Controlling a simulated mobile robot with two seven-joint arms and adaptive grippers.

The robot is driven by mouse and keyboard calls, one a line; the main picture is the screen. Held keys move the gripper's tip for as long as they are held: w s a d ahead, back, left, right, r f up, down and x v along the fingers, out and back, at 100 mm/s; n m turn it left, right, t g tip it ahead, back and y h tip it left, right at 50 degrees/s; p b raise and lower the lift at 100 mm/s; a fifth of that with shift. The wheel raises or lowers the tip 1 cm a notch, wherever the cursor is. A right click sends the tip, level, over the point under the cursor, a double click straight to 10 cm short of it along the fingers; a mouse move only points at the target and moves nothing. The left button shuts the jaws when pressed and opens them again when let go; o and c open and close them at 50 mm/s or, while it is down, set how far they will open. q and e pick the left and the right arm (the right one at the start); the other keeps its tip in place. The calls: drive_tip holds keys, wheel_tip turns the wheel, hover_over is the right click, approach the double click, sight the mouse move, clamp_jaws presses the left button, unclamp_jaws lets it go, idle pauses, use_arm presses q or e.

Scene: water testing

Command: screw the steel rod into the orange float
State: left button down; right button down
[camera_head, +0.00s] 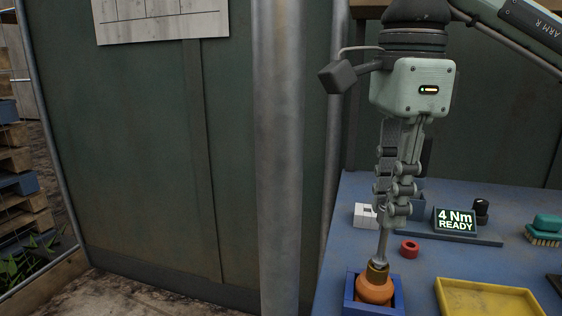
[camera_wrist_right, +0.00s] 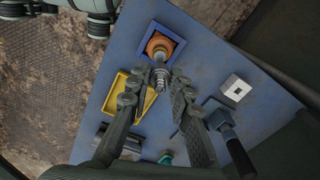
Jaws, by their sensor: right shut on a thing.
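My right gripper (camera_head: 390,215) points down and is shut on the steel rod (camera_head: 383,243), holding it nearly upright. The rod's lower end meets the brass-coloured collar on top of the orange float (camera_head: 375,291); how deep it sits in the thread cannot be told. The float rests in a blue square holder (camera_head: 349,302) at the table's front. In the right wrist view the rod (camera_wrist_right: 160,77) lies between the fingertips (camera_wrist_right: 156,88), in line with the float (camera_wrist_right: 157,43).
On the blue table (camera_head: 440,258) are a red ring (camera_head: 409,249), a yellow tray (camera_head: 490,285), a white block (camera_head: 364,215), a teal brush (camera_head: 545,230) and a display (camera_head: 455,220) reading "4 Nm READY". A grey post (camera_head: 277,160) stands left of the table.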

drive_tip(key=m, duration=0.4)
drive_tip(key=m, duration=0.3)
drive_tip(key=shift+f+m, duration=0.1)
drive_tip(key=shift+m, duration=0.3)
drive_tip(key=shift+m+b, duration=0.3)
drive_tip(key=shift+m, duration=0.5)
drive_tip(key=m, duration=0.4)
drive_tip(key=shift+m+b, duration=0.3)
drive_tip(key=shift+m, duration=0.1)
drive_tip(key=c, duration=1.7)
unclamp_jaws()
